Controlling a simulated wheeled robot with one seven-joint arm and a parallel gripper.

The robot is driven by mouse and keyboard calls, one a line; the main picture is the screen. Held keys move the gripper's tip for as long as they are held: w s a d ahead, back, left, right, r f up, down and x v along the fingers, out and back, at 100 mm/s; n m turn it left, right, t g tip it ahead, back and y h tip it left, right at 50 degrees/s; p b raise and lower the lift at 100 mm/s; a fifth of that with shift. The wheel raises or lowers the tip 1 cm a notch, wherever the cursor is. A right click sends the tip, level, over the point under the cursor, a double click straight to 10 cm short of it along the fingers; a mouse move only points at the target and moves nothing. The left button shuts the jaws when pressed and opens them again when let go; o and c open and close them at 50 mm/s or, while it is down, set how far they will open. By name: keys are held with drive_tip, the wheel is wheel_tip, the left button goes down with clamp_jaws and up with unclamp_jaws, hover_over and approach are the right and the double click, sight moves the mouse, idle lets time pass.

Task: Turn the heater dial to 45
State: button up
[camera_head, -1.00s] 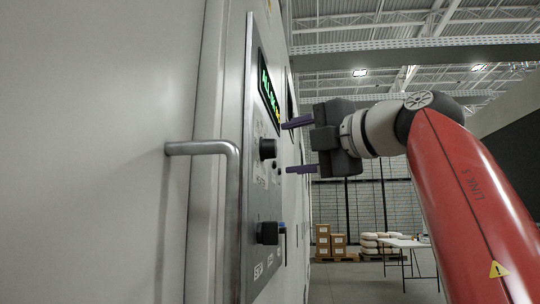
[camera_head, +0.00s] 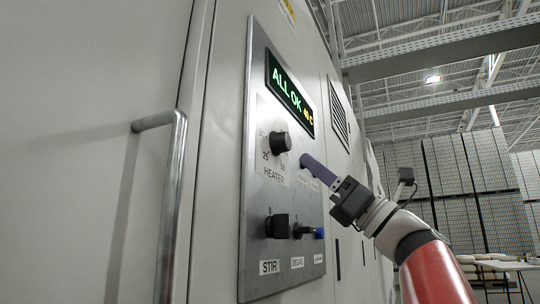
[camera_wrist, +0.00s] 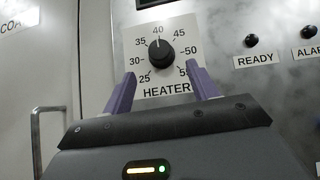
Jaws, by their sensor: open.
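The heater dial (camera_head: 281,142) is a round black knob on the control panel, with the label HEATER below it. In the wrist view the dial (camera_wrist: 161,53) has a scale from 25 upward around it, and its white mark points up near 40. My gripper (camera_wrist: 161,80) is open, with its two purple fingers below the dial, one to each side, and nothing between them. In the head view my gripper (camera_head: 308,161) is to the right of the dial and lower, apart from it; one finger mostly hides the other.
A lit display (camera_head: 290,92) above the dial reads ALL OK. A STIR knob (camera_head: 277,226) and a blue-tipped DEGAS control (camera_head: 308,231) are below. A metal handle (camera_head: 172,200) sticks out at left. READY (camera_wrist: 252,41) and another black button are right of the dial.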

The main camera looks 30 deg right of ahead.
sight(289, 144)
drive_tip(key=p+x, duration=0.3)
drive_tip(key=x, duration=0.4)
drive_tip(key=shift+w+a+r, duration=0.1)
drive_tip(key=shift+w+r, duration=0.05)
drive_tip(key=shift+r, duration=0.15)
drive_tip(key=c, duration=1)
